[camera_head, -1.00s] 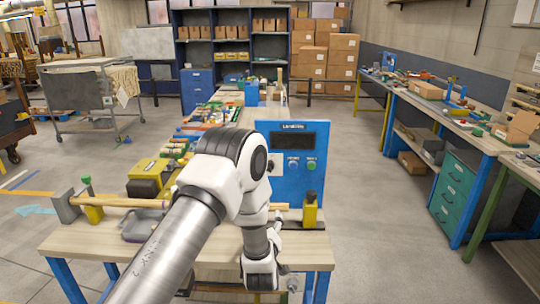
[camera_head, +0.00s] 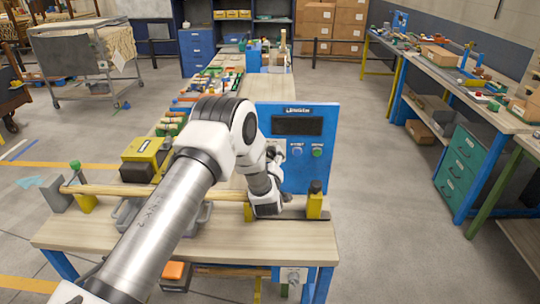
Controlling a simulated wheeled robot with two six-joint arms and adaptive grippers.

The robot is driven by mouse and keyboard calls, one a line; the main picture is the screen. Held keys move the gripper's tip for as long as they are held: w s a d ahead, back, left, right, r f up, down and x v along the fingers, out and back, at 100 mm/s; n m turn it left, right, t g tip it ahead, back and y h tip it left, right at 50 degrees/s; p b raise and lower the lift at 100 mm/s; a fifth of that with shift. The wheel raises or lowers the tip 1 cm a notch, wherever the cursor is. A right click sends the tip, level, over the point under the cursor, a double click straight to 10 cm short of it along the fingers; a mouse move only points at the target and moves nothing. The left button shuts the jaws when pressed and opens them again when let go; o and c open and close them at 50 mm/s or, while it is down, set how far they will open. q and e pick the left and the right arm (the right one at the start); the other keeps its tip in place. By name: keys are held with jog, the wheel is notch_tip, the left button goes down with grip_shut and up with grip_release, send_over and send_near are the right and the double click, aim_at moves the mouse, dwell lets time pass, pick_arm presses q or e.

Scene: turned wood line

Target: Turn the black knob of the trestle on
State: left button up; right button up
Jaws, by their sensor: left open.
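The blue control panel (camera_head: 315,175) stands upright at the far right end of the wood bench (camera_head: 140,235). It has a dark display, a blue button (camera_head: 296,151) and a green button (camera_head: 317,152). Left of the blue button, where a dark round knob sits, my left gripper (camera_head: 277,154) covers the panel face. It is open, close to the panel; I cannot tell whether it touches the knob. My arm hides the panel's left edge. A yellow post with a black top (camera_head: 314,199) stands in front of the panel. My right gripper is out of view.
A wooden rod (camera_head: 110,190) lies across the bench, near a post with a green top (camera_head: 82,200). A yellow and black box (camera_head: 146,158) stands behind it. A blue-legged side bench (camera_head: 490,115) is at right, with clear floor between.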

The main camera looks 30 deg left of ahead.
pick_arm(q)
jog(key=shift+s+d+r, duration=0.15)
jog(key=shift+s+r, duration=0.05)
jog(key=shift+r, duration=0.05)
jog(key=shift+s+d+r, duration=0.15)
jog(key=shift+s+r, duration=0.05)
jog(key=shift+s, duration=0.05)
jog(key=c, duration=0.4)
jog(key=shift+r, duration=0.1)
jog(key=c, duration=0.7)
jog(key=shift+c, duration=0.2)
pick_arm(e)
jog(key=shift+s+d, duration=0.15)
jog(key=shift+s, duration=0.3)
pick_arm(q)
jog(key=shift+m, duration=0.3)
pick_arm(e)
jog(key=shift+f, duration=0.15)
pick_arm(q)
jog(key=shift+m+b, duration=1)
jog(key=shift+m, duration=0.7)
jog(key=m+b, duration=0.1)
jog(key=m, duration=0.3)
jog(key=shift+w+d+m, duration=0.1)
jog(key=shift+m, duration=0.3)
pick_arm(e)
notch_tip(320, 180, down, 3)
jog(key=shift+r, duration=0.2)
